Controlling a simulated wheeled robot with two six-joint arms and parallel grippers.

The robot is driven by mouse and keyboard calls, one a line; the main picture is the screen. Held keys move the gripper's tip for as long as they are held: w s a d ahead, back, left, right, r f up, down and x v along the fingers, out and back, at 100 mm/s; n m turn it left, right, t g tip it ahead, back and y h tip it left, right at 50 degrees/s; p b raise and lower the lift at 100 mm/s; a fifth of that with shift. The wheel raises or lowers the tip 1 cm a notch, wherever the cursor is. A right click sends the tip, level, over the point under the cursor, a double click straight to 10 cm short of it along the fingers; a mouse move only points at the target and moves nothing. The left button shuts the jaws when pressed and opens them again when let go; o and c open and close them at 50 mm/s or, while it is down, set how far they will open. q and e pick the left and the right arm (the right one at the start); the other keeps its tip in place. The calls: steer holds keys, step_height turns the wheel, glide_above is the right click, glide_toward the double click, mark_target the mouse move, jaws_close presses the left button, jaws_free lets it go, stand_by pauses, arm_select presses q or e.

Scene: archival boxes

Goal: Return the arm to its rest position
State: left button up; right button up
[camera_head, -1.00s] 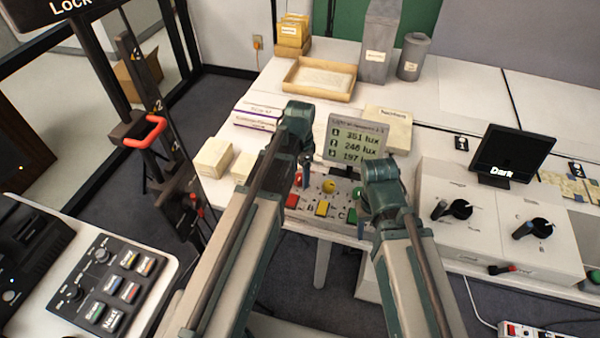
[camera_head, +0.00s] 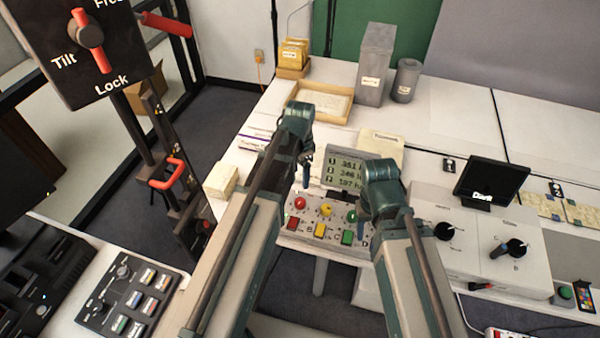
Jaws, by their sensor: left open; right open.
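My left arm comes up from the bottom, and its gripper (camera_head: 306,178) hangs beyond the teal wrist, open, with nothing visible in it. It is above the near edge of the worktable, close to the left of the lux display (camera_head: 346,172). My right gripper (camera_head: 362,226) is open and mostly hidden by its own teal wrist. It is in front of the right end of the button panel (camera_head: 308,232). Both arms are stretched forward, roughly side by side.
A Tilt/Lock lever panel (camera_head: 88,62) stands at upper left. A dark screen (camera_head: 490,180) and knob boxes (camera_head: 462,262) are at right. A button console (camera_head: 122,300) is at lower left.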

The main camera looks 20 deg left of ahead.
arm_select(q)
steer(key=shift+r, duration=0.3)
steer(key=s+d+n+y, duration=0.1)
steer(key=s+d+n, duration=0.4)
steer(key=s+d, duration=0.5)
steer(key=s, duration=0.4)
steer(key=shift+s+d+n, duration=0.15)
steer(key=shift+d+n, duration=0.1)
steer(key=shift+n, duration=0.05)
